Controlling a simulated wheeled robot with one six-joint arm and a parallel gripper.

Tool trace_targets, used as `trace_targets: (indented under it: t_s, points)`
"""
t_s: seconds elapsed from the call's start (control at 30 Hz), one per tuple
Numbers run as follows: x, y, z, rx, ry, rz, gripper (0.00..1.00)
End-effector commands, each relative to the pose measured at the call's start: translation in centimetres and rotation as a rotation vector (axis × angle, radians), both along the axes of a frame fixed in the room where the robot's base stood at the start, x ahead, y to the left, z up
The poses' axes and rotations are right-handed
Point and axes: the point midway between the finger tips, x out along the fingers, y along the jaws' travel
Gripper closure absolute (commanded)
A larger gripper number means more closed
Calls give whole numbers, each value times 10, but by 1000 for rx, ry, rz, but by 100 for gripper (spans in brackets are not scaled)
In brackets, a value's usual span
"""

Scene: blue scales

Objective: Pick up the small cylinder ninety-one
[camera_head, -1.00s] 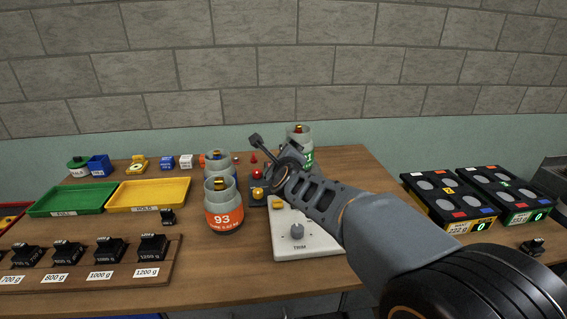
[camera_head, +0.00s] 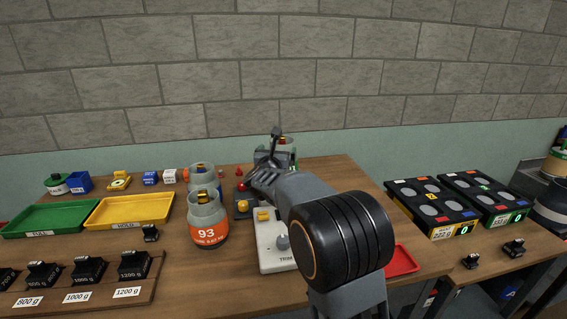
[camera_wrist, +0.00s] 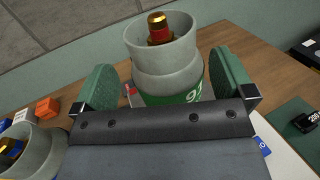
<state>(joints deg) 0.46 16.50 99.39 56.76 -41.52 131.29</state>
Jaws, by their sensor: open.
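A grey gas cylinder (camera_wrist: 165,75) with a green label and a red-and-gold valve stands upright between my gripper's fingers in the wrist view. My gripper (camera_wrist: 165,85) is open, one green-padded finger on each side; I cannot tell whether either touches. In the head view my gripper (camera_head: 266,172) largely covers this cylinder (camera_head: 284,147) at the back of the table. An orange-labelled cylinder 93 (camera_head: 207,218) stands front left, with another grey cylinder (camera_head: 201,172) behind it.
A white TRIM box (camera_head: 272,248) lies before my arm. Green (camera_head: 50,221) and yellow (camera_head: 130,208) trays and several black weights (camera_head: 135,265) are at left. Black scale panels (camera_head: 432,206) are at right. In the wrist view, a neighbouring cylinder (camera_wrist: 38,150) stands lower left.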

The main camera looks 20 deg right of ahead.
Motion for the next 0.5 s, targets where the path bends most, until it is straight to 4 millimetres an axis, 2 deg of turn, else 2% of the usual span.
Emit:
trace_targets:
  t_s: [0.23, 0.5]
  points:
    - [12, -8, 3, -1, 1, 2, 0]
    - [41, -29, 6, -1, 2, 0, 0]
